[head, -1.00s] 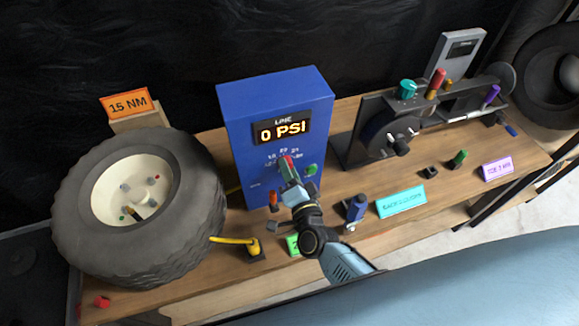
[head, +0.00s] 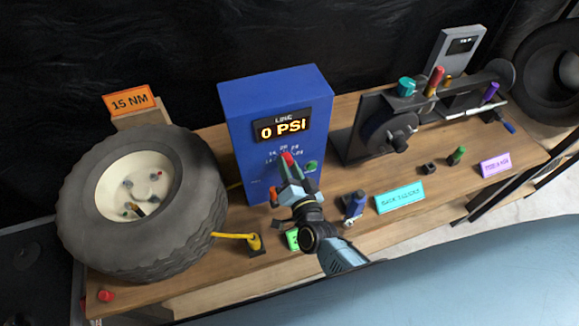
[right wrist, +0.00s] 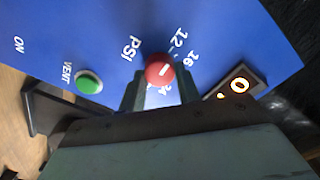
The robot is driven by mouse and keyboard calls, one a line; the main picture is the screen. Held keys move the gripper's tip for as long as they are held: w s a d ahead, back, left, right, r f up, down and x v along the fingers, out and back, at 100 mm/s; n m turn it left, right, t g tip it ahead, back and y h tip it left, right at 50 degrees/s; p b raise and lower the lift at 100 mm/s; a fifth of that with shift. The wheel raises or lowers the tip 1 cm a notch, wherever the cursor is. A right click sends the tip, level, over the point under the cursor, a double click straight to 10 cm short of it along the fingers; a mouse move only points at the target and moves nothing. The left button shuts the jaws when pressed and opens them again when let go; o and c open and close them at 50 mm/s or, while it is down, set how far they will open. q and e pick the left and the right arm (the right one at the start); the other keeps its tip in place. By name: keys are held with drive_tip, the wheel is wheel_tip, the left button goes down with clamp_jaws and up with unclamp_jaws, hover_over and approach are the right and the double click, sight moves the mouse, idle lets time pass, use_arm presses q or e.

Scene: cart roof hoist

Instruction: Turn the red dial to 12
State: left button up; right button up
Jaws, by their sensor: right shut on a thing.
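The red dial (head: 287,158) is on the front of the blue box, under a display reading 0 PSI (head: 280,128). My right gripper (head: 289,171) is shut on the dial, and its fingers hide part of it and of the scale. In the right wrist view, the round red dial (right wrist: 159,69) sits between the fingertips of the right gripper (right wrist: 160,88). My left gripper is not in view.
A green VENT button (right wrist: 89,81) is beside the dial on the blue box (head: 275,82). A large tyre (head: 140,205) stands left on the wooden bench.

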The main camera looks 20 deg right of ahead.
drive_tip(key=o, duration=1)
drive_tip(key=s, duration=1.3)
drive_tip(key=shift+s+d+b, duration=0.15)
drive_tip(key=shift+d+b, duration=0.05)
drive_tip(key=shift+b, duration=0.15)
